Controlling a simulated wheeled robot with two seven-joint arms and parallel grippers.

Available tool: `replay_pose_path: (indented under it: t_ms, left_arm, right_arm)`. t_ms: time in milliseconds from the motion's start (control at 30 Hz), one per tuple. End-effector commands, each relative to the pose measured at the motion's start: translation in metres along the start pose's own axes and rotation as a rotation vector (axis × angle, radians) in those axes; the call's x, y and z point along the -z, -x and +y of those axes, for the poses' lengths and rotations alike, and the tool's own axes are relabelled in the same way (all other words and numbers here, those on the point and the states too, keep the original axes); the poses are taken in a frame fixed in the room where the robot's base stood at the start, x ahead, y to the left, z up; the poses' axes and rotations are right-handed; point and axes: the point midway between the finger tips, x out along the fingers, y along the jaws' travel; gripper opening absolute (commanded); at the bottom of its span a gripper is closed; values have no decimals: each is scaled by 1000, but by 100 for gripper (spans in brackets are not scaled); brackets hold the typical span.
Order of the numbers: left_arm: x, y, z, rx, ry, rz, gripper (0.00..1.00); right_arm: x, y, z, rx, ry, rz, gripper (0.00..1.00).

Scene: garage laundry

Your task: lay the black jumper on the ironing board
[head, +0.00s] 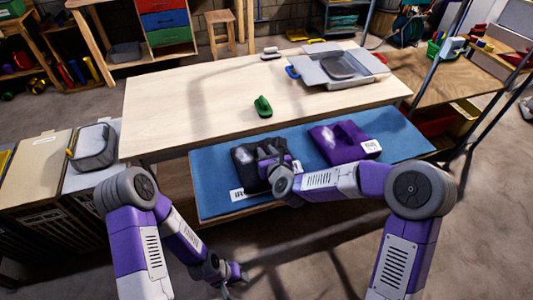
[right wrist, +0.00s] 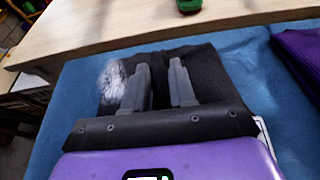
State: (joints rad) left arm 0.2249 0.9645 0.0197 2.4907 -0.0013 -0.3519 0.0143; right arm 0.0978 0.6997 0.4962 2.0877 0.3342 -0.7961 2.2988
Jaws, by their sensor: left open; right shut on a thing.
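The black jumper (head: 244,172) lies folded on the blue ironing board (head: 215,160), left of its middle, with a whitish patch and a white label at its front. My right gripper (head: 266,153) is over it. In the right wrist view, the two grey fingers (right wrist: 161,78) point down onto the jumper (right wrist: 215,78), shut on its dark cloth; the fingertips' exact grip is hard to see. The cloth looks flat on the blue cover (right wrist: 260,75). My left gripper (head: 232,283) hangs low at the front, open and empty, away from the board.
A folded purple garment (head: 342,138) with a white label lies right of the jumper. The wooden table (head: 185,105) behind holds a green iron-shaped thing (head: 262,107) and a grey tray (head: 338,75). A grey basket (head: 95,147) stands left. The board's right end is bare.

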Motion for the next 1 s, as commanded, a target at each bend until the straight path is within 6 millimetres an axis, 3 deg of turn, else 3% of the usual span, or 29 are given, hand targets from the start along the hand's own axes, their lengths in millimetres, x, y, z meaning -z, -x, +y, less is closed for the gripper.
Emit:
replay_pose_path:
  t_ms: [267,300,433,833,1000]
  left_arm:
    - [0,-5,-2,0,0,0,43]
    - [0,-4,-1,0,0,0,43]
    - [0,-4,-1,0,0,0,43]
    - [0,2,1,0,0,0,43]
    - [0,3,1,0,0,0,43]
  right_arm:
    - [2,-1,0,0,1,-4,0]
    - [2,-1,0,0,1,0,31]
    - [2,-1,0,0,1,0,51]
    - [-3,1,0,0,1,0,51]
    - [-2,28,-1,1,3,-1,51]
